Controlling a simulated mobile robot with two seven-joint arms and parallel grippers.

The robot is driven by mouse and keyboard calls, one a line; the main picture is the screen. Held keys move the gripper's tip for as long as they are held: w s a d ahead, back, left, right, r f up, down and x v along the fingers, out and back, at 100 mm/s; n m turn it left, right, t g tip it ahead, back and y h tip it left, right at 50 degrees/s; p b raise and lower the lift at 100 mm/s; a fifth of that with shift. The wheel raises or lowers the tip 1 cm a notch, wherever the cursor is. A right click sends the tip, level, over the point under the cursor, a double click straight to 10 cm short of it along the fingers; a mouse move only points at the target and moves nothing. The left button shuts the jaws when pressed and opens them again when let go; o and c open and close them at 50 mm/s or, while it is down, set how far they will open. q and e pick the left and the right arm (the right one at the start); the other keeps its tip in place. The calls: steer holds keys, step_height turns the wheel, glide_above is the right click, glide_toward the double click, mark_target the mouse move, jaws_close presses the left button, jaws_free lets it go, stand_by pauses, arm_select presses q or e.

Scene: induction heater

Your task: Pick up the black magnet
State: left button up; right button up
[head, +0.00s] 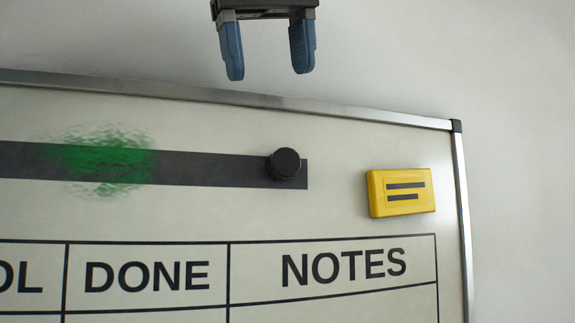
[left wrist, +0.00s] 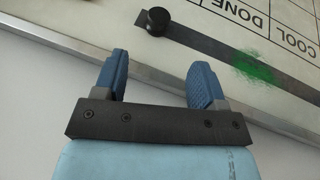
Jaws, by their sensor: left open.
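The black magnet (head: 285,164) is a round knob on the whiteboard, at the right end of a dark strip (head: 220,170). It also shows in the left wrist view (left wrist: 157,21), near the top and beyond the fingers. My left gripper (head: 267,56) has two blue fingers. It is open and empty, above the board's top frame and apart from the magnet in the head view. In the left wrist view the left gripper (left wrist: 157,75) points toward the board's edge. My right gripper is in neither view.
The whiteboard (head: 340,205) has a metal frame (head: 240,98) along its top and right side. A yellow block (head: 402,192) with dark bars sits right of the magnet. A green smudge (head: 105,160) covers part of the strip. Plain wall (head: 440,50) surrounds the board's corner.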

mark_target(285, 152)
arm_select(q)
steer(key=x, duration=0.5)
steer(key=p+x, duration=0.2)
steer(key=x, duration=0.2)
steer(key=shift+s+d+f, duration=0.1)
steer(key=shift+d+f, duration=0.1)
steer(key=shift+f, duration=0.35)
steer(key=c, duration=1)
